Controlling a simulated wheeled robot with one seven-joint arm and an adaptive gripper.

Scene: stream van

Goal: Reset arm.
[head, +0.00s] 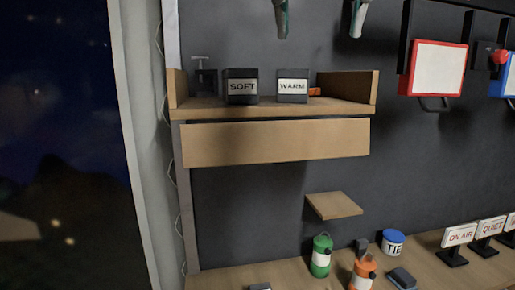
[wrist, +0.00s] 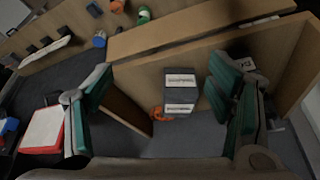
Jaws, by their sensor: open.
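My gripper (head: 320,20) shows at the top edge of the head view as two separate fingers pointing down, above the shelf and its boxes. In the wrist view my gripper (wrist: 160,88) is open, with teal-padded fingers wide apart and nothing held. The dark box labelled WARM (head: 292,90) stands on the shelf; a labelled dark box (wrist: 180,95) shows between the fingers in the wrist view, apart from them. The dark box labelled SOFT (head: 240,92) stands left of WARM. The rest of my arm is out of the head view.
The wooden shelf (head: 275,143) has raised ends. An orange item (head: 315,91) lies beside WARM. A small ledge (head: 333,206) is below. The counter holds a green bottle (head: 321,257), an orange bottle (head: 363,273), a TIE tub (head: 393,242) and signs. Framed panels (head: 437,68) hang right.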

